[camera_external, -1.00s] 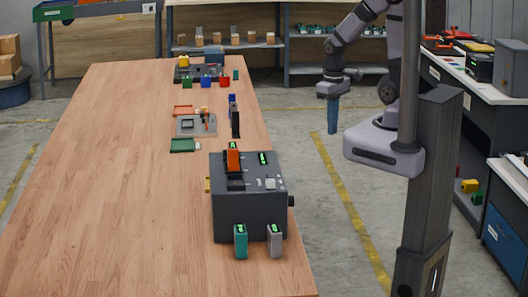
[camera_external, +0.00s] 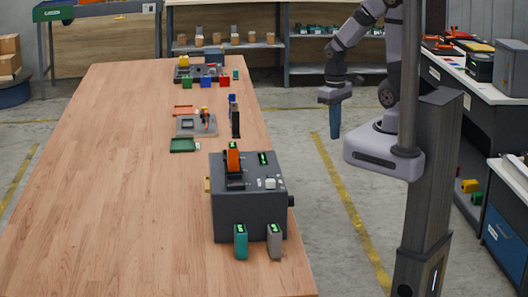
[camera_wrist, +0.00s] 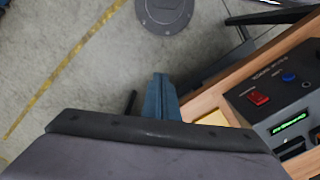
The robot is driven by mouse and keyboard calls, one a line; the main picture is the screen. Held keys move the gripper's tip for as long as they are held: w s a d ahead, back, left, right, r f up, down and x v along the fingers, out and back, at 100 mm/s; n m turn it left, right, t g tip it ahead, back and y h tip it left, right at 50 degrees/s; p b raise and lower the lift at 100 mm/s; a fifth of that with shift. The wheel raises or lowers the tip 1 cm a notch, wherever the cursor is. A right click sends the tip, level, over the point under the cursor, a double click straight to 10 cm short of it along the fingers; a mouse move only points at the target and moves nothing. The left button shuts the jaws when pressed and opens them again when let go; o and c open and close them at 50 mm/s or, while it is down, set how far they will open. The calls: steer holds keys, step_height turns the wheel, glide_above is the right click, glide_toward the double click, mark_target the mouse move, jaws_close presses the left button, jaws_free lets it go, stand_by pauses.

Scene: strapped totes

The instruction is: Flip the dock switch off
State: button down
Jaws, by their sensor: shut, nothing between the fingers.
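My gripper (camera_external: 335,137) points down with its blue fingers together, empty, in the air to the right of the table. Its fingers also show in the wrist view (camera_wrist: 160,78). A dark grey dock box (camera_external: 240,207) stands near the table's right edge, well apart from the gripper and nearer the external camera. In the wrist view, a dark panel (camera_wrist: 268,117) at the right carries a red rocker switch (camera_wrist: 258,97), a blue button (camera_wrist: 289,77) and a lit green display (camera_wrist: 288,123). The switch's position is too small to tell. I cannot make out the red switch in the external view.
An orange block (camera_external: 233,160) is in the box's top; teal (camera_external: 241,243) and grey (camera_external: 274,242) blocks are at its front. Trays and coloured blocks sit farther along the table (camera_external: 110,190). The table's left side is clear. A dark post (camera_external: 432,170) stands right.

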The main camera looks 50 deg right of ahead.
steer(key=s+a+f+m+g+y+b, duration=0.1)
steer(key=s+f+m+g+y+b, duration=0.25)
steer(key=f, duration=0.95)
steer(key=f+m+g+y+b, duration=0.2)
steer(key=f+m+g+b, duration=0.3)
steer(key=f, duration=0.7)
steer(key=w+a+r+m+t+y, duration=0.1)
steer(key=w+a+r+m+y, duration=0.45)
steer(key=w+m, duration=0.25)
step_height(320, 180, up, 11)
steer(key=w+a+m+g+y, duration=0.1)
steer(key=m+y, duration=0.3)
steer(key=m, duration=0.7)
steer(key=shift+w+a+g+y+b, duration=0.3)
steer(key=shift+w+g+y, duration=0.1)
steer(key=shift+w, duration=0.15)
steer(key=shift+m, duration=0.25)
